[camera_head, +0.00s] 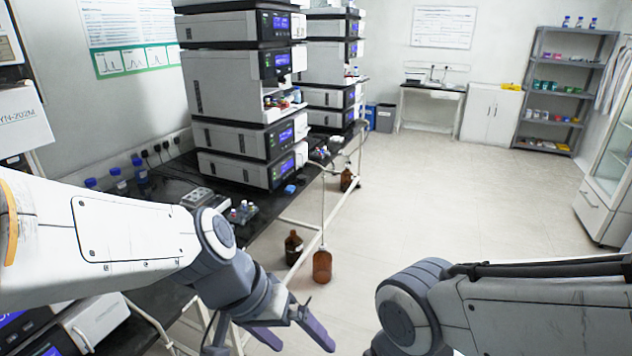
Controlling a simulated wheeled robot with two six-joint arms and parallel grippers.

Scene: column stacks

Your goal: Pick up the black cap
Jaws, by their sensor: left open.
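I cannot single out a separate black cap for certain in this view.
The black bench (262,212) carries tall instrument stacks (225,85), a small rack of vials (242,212) and blue-capped bottles (140,170). An amber bottle (322,266) with a tube stands on the floor. The floor (450,200) to the right is clear.

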